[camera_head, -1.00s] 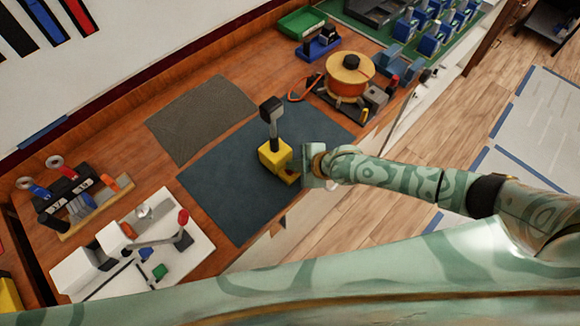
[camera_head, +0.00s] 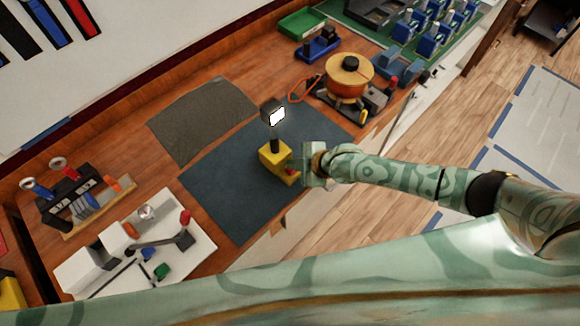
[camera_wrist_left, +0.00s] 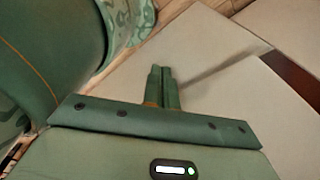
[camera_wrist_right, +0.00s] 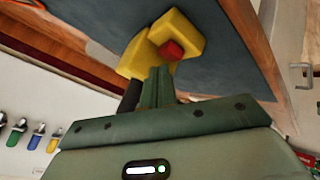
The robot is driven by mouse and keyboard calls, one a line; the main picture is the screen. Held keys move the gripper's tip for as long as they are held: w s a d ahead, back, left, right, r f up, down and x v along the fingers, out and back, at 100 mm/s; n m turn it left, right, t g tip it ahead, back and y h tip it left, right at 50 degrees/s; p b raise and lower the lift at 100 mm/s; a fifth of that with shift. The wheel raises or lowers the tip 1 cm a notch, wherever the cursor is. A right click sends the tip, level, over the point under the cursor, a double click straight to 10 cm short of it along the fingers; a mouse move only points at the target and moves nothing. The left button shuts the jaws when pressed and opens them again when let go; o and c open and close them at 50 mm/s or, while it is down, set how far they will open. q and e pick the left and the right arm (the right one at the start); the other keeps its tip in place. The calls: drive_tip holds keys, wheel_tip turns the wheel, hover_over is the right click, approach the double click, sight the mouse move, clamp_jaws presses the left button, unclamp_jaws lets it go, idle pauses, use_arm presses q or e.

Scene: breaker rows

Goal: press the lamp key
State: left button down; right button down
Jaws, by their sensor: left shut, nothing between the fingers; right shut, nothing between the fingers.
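The lamp has a yellow base (camera_head: 274,159), a dark stem and a box-shaped head (camera_head: 271,111) whose face glows white. It stands upright on the dark blue mat (camera_head: 225,185). Its red key (camera_head: 289,171) sits on the low yellow part of the base and also shows in the right wrist view (camera_wrist_right: 172,50). My right gripper (camera_head: 294,166) is shut and empty, its fingertips (camera_wrist_right: 158,70) right beside the key; I cannot tell whether they touch it. My left gripper (camera_wrist_left: 162,70) is shut and empty over a pale surface in the left wrist view.
A round orange device (camera_head: 349,76) stands beyond the mat, with small tools near it. A white board with a red-knobbed lever (camera_head: 185,217) and a switch block (camera_head: 72,196) lie on the bench at left. A grey mat (camera_head: 203,118) lies flat behind.

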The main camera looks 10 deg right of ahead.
drive_tip(key=shift+r+p, duration=2.9)
drive_tip(key=shift+r, duration=0.2)
drive_tip(key=shift+f, duration=0.1)
